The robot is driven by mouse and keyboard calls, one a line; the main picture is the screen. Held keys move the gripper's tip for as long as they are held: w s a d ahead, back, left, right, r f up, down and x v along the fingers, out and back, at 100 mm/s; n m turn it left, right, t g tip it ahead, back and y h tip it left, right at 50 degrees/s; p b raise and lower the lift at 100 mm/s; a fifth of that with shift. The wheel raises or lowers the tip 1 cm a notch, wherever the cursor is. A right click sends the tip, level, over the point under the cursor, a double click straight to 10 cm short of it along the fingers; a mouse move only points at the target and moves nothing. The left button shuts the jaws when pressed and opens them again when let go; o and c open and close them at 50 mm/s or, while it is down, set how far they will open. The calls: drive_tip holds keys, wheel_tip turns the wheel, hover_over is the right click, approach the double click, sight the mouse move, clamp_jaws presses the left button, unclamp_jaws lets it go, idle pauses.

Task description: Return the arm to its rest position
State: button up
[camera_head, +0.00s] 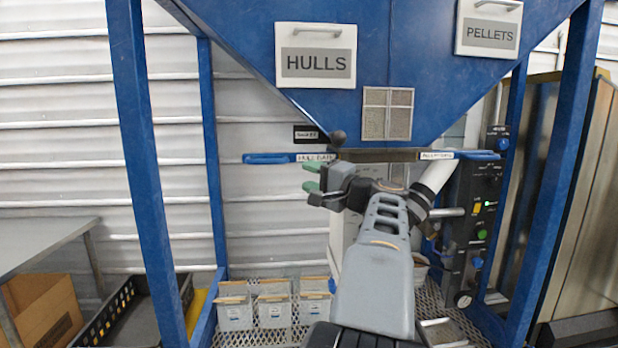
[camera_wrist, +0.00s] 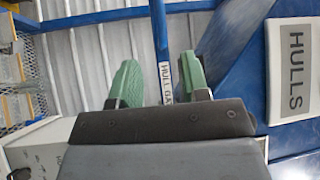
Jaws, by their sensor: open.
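My gripper (camera_head: 311,178) is raised in front of the blue hopper (camera_head: 370,100), near the left slide gate handle (camera_head: 268,158). In the wrist view its two green fingers (camera_wrist: 160,85) are apart with nothing between them. Behind them the blue gate bar with a "HULL GATE"-like label (camera_wrist: 166,76) runs up the picture. In the head view the fingers sit just below that bar; I cannot tell the exact gap. My arm reaches up from the bottom centre and hides part of the area under the hopper.
Blue frame posts (camera_head: 150,160) stand on both sides. A control panel (camera_head: 474,215) is at right. Several labelled bags (camera_head: 235,312) stand on the mesh platform below. A black crate (camera_head: 130,310), a cardboard box (camera_head: 42,310) and a metal table (camera_head: 40,240) are at left.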

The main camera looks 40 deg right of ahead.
idle(0.4)
wheel_tip(320, 180, down, 14)
drive_tip(key=a+g+h, duration=0.1)
drive_tip(key=g, duration=0.5)
drive_tip(key=s+a+f+n+g+p, duration=0.1)
drive_tip(key=a+f+n+g, duration=0.3)
drive_tip(key=a+f, duration=0.5)
drive_tip(key=s+a+f+n+g+p, duration=0.1)
drive_tip(key=s+a+f+n+g, duration=0.1)
drive_tip(key=a, duration=0.4)
drive_tip(key=s+a+f+n+g, duration=0.1)
drive_tip(key=s+a+f+n, duration=0.2)
drive_tip(key=a+n, duration=0.2)
drive_tip(key=s+a+f+n+g+h+p, duration=0.1)
drive_tip(key=a+n, duration=0.3)
drive_tip(key=a, duration=0.5)
drive_tip(key=shift+s+f+g+p, duration=0.35)
drive_tip(key=shift+s+f+g, duration=0.45)
drive_tip(key=shift+s, duration=0.05)
